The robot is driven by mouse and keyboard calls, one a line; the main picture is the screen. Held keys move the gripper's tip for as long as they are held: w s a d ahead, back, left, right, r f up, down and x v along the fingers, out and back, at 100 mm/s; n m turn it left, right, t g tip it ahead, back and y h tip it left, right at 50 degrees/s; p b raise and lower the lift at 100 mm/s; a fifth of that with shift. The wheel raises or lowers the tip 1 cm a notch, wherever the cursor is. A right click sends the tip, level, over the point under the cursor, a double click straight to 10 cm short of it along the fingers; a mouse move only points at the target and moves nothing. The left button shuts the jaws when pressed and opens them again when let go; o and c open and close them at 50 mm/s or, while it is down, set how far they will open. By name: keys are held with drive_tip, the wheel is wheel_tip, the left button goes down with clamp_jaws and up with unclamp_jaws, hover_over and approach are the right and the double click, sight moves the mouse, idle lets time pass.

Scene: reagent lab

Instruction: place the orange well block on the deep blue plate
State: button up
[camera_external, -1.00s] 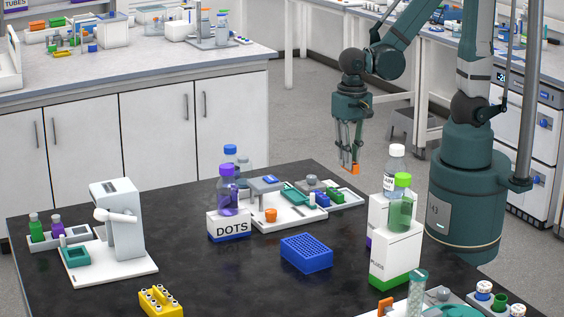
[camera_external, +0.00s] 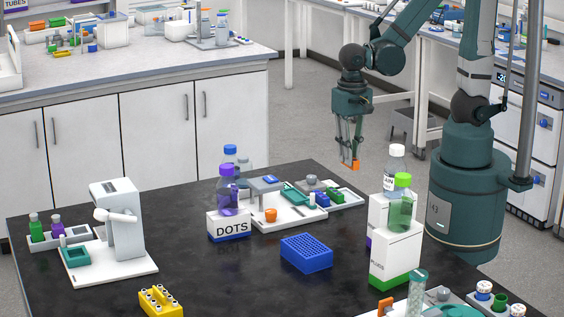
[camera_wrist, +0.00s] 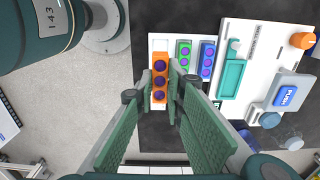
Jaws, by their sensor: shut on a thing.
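The orange well block (camera_external: 351,166) is between the fingertips of my gripper (camera_external: 350,160), which is shut on it and holds it in the air above the far edge of the black bench. In the wrist view the orange well block (camera_wrist: 160,80) shows several purple wells, with a finger of my gripper (camera_wrist: 160,88) on each side. The only deep blue plate-like thing I see is a rectangular blue block with a grid of holes (camera_external: 306,252). It lies flat on the bench, nearer the camera and left of the gripper, with its top clear. It is not in the wrist view.
A white tray with a green block (camera_wrist: 184,54) and a blue block (camera_wrist: 207,57) lies below my gripper. A white station with a teal dish (camera_wrist: 231,78) is beside it. The DOTS box (camera_external: 231,227) and a white box with a green-capped bottle (camera_external: 401,205) flank the blue plate.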

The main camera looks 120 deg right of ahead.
drive_tip(key=w+a+r+p, duration=0.1)
drive_tip(key=w+a+r, duration=0.15)
drive_tip(key=w, duration=0.55)
drive_tip(key=r+p, duration=0.2)
drive_tip(key=p, duration=0.3)
hover_over(306, 246)
drive_tip(key=shift+s+d+f, duration=0.1)
drive_tip(key=shift+f, duration=0.15)
drive_tip(key=shift+f+b, duration=0.45)
drive_tip(key=shift+f, duration=2.65)
drive_tip(key=shift+f, duration=1.9)
